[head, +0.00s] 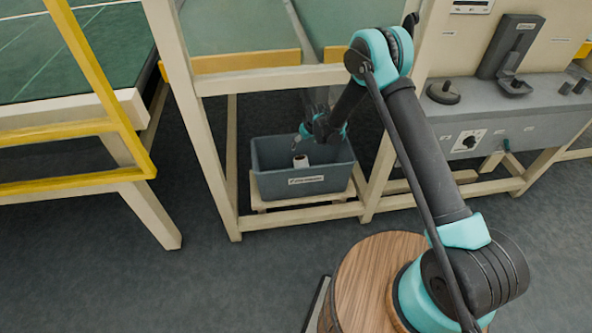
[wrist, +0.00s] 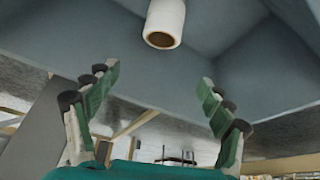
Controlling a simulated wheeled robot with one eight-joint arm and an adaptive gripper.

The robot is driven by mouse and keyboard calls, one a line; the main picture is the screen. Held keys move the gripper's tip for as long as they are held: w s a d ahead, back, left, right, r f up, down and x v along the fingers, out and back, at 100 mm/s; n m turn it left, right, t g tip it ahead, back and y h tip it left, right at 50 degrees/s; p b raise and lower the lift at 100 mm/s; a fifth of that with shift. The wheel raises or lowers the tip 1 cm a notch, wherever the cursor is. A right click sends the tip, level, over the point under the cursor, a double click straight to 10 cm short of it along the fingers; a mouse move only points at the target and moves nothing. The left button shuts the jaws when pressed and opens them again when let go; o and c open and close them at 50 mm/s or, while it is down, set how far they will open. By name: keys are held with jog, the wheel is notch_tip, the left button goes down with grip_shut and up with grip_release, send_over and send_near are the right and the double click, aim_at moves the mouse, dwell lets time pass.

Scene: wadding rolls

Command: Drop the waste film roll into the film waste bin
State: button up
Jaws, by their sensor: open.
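The waste film roll (head: 301,161) is a small white cylinder. It shows within the opening of the grey film waste bin (head: 292,184), clear of my gripper. In the wrist view the roll (wrist: 166,20) is at the top, its brown core end facing the camera, with the bin's grey-blue inner walls (wrist: 245,65) around it. I cannot tell whether it touches the bin floor. My gripper (head: 303,133) is over the bin's back part. In the wrist view its two fingers (wrist: 159,82) are spread wide with nothing between them.
The bin stands on a low wooden support inside a cream frame, with posts (head: 207,165) on both sides and a rail (head: 270,79) above. A grey control panel (head: 510,115) is at the right. A yellow-railed table (head: 70,112) is at the left. Dark floor (head: 240,280) lies clear in front.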

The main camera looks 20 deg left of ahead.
jog(key=v, duration=1.2)
dwell(0.3)
